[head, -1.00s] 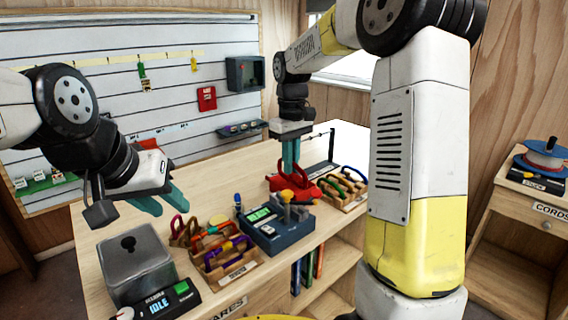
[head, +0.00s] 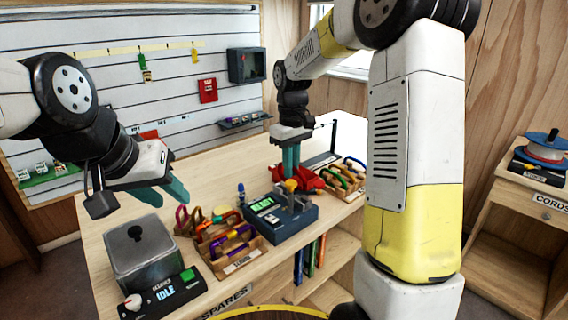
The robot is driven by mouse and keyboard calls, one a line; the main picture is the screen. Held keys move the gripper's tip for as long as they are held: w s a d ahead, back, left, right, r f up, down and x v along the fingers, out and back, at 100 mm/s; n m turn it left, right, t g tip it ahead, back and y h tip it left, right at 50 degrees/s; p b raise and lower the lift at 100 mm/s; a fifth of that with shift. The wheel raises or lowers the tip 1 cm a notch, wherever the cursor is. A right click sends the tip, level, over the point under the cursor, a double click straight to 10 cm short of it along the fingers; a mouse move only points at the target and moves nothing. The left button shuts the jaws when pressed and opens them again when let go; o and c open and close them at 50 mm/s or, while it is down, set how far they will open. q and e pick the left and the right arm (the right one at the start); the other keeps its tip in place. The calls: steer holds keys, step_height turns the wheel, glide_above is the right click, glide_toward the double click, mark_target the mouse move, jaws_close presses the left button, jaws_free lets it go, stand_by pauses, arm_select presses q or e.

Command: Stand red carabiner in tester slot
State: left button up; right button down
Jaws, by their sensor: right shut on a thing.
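My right gripper (head: 290,163) is upright behind the tester, its fingers close together and pointing down. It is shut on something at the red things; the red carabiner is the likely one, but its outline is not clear. Red shapes (head: 310,180) show beside the fingertips, and I cannot separate the carabiner from what lies around it. The tester (head: 268,231) is a dark blue box with a green lit display and a grey and yellow fixture on top. Its slot cannot be made out. My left gripper (head: 166,191) is open and empty above the bench, left of the tester.
A wooden tray of coloured gear (head: 238,262) stands left of the tester, and another (head: 360,193) to its right. A grey lidded box (head: 138,252) with an IDLE display in front stands at the left. The bench behind the trays is mostly clear.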

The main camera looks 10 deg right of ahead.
steer(key=shift+f, duration=0.15)
steer(key=shift+f, duration=0.55)
steer(key=shift+f, duration=0.1)
steer(key=shift+f, duration=1.1)
steer(key=shift+f, duration=0.5)
steer(key=c, duration=1.4)
jaws_free()
